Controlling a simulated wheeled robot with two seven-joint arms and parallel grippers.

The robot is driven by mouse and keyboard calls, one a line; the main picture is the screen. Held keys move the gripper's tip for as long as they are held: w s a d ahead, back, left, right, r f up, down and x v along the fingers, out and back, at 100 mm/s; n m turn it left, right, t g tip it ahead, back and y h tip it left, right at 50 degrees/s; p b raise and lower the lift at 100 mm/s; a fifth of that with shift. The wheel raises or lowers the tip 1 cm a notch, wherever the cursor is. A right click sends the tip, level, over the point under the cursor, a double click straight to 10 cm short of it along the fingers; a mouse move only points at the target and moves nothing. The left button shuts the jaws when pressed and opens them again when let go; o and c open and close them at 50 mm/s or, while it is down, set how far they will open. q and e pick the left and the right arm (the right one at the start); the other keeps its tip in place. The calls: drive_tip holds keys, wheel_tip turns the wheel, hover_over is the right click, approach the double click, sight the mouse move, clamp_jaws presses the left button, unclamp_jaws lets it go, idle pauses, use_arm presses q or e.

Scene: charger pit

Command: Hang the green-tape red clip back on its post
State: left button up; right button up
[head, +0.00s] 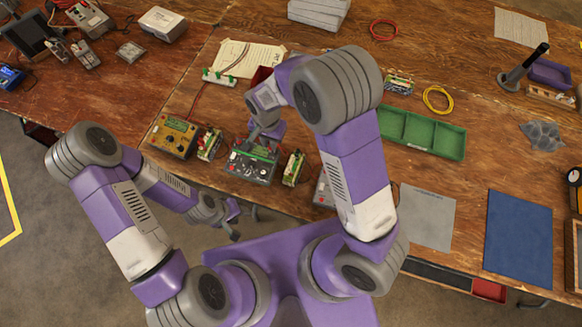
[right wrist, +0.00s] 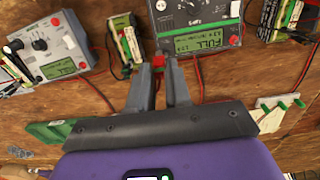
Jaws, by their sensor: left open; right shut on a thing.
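My right gripper (right wrist: 157,78) is shut on a small red clip (right wrist: 158,62), which shows between its fingertips in the right wrist view. I cannot make out green tape on the clip. In the head view my right gripper (head: 258,137) is over the dark charger (head: 250,165), and the clip cannot be made out there. The dark charger (right wrist: 205,20) shows FULL on its screen. A white rail with green posts (head: 218,78) lies behind the chargers; it also shows in the right wrist view (right wrist: 280,112). My left gripper (head: 230,222) is open and empty below the table's front edge.
Battery packs (head: 293,168) (head: 210,143) stand on both sides of the dark charger. A yellow charger (head: 173,135) is at the left, and a grey charger (right wrist: 55,52) is partly behind my arm. A green tray (head: 437,138) is to the right. Red leads run across the table.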

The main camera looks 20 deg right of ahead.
drive_tip(key=w+a+p, duration=0.1)
drive_tip(key=w+a, duration=0.8)
drive_tip(key=w, duration=0.1)
drive_tip(key=shift+w+a, duration=0.3)
drive_tip(key=shift+a, duration=0.1)
drive_tip(key=shift+f, duration=0.2)
drive_tip(key=shift+f+b, duration=2.35)
drive_tip(key=shift+f, duration=1)
drive_tip(key=shift+f, duration=0.15)
drive_tip(key=o, duration=0.9)
